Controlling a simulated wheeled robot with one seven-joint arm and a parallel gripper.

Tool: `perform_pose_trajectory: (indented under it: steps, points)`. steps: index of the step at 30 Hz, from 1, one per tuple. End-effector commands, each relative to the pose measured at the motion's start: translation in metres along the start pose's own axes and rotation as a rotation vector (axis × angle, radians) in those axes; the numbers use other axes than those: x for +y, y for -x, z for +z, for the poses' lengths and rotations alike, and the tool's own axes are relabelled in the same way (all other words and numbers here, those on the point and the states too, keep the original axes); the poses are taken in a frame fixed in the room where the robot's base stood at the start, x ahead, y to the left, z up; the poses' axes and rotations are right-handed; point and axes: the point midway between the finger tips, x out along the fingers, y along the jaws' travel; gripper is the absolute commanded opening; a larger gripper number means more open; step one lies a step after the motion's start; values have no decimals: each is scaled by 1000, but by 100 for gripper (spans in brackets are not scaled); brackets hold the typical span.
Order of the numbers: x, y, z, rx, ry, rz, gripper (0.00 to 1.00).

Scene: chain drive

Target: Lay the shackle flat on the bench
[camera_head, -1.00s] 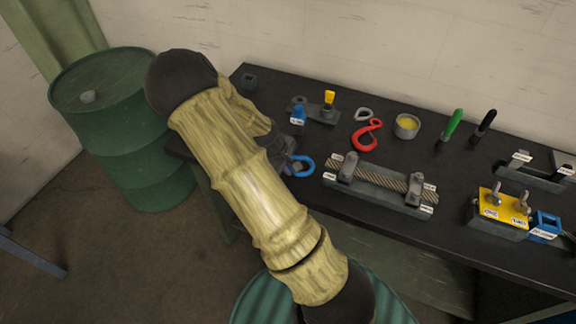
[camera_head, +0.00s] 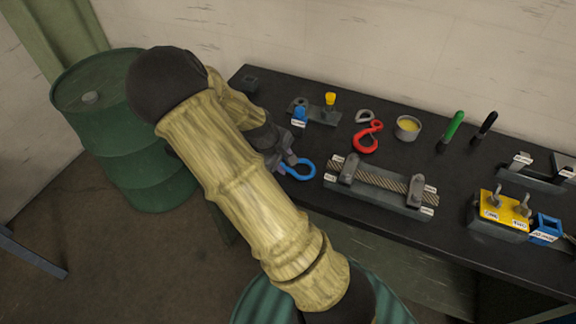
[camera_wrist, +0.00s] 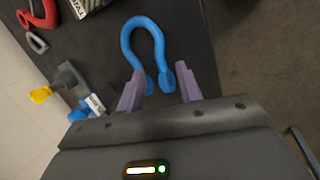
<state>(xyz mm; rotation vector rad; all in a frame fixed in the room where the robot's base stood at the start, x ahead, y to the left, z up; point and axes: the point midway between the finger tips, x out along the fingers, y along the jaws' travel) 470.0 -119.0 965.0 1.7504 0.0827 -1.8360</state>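The blue shackle (camera_head: 312,168) is at the front left of the dark bench (camera_head: 455,165). It appears to lie flat, its bow pointing right and its open end toward my gripper (camera_head: 284,158). In the wrist view the shackle (camera_wrist: 128,44) shows its full bow, with both eye ends near my purple fingers. My forearm hides the bench's left front corner in the head view.
A red hook (camera_head: 367,138), a grey ring (camera_head: 365,116) and a yellow-filled tin (camera_head: 407,127) stand behind. A rope clamp fixture (camera_head: 378,189) is close to the right of the shackle. A small block with a blue part (camera_head: 299,114) is behind my gripper.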

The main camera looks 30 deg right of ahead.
Motion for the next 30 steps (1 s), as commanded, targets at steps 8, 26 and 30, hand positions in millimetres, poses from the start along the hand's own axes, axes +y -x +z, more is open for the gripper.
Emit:
perform_pose_trajectory:
  steps: [8, 26, 30]
  points:
    - [0, 56, -1, 5, 2, 1, 36]
    - [0, 76, 0, 0, -1, 0, 36]
    - [0, 76, 0, 0, 0, 0, 36]
